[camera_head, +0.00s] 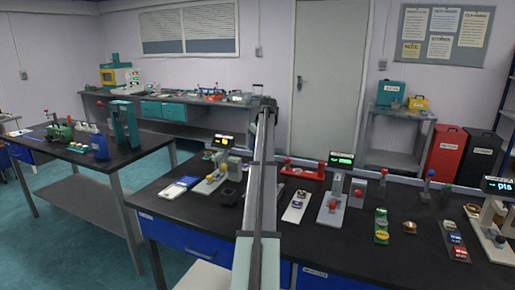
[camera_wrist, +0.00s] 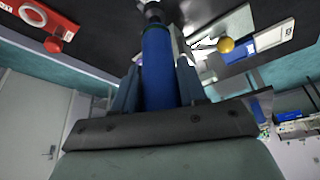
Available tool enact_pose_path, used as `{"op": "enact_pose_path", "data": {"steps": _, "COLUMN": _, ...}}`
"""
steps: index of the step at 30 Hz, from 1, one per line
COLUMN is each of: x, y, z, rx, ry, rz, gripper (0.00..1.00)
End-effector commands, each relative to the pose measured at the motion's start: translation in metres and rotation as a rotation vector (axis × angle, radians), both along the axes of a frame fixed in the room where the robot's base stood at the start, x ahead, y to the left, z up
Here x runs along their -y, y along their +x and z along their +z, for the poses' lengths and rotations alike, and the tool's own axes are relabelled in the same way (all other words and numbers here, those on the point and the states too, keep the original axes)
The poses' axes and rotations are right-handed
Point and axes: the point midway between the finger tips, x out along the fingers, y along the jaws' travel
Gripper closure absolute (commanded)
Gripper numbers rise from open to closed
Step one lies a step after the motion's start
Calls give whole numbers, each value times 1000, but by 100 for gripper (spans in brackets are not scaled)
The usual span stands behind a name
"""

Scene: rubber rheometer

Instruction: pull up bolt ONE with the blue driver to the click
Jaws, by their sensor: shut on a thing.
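In the wrist view my gripper (camera_wrist: 158,85) is shut on the blue driver (camera_wrist: 158,65), with one finger on each side of its handle. The driver's dark far end reaches the top edge of the wrist view, where a small dark round part shows. I cannot tell whether the driver touches anything there. Bolt ONE cannot be picked out in either view. In the head view my arm runs up the middle and hides what is behind it; my gripper and the driver are not seen there.
A pale machine with a yellow knob (camera_wrist: 226,45) stands near the driver in the wrist view. A red fixture (camera_head: 302,172) lies on the black bench beyond my arm.

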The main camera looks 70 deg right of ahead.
Motion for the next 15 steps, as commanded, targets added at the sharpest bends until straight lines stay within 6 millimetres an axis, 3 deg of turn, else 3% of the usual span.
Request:
{"op": "enact_pose_path", "data": {"steps": 6, "x": -5, "y": 3, "z": 2, "rx": 2, "ry": -1, "rz": 184, "gripper": 95}}
{"op": "enact_pose_path", "data": {"steps": 15, "x": -7, "y": 3, "z": 1, "rx": 1, "ry": 0, "rz": 264, "gripper": 95}}
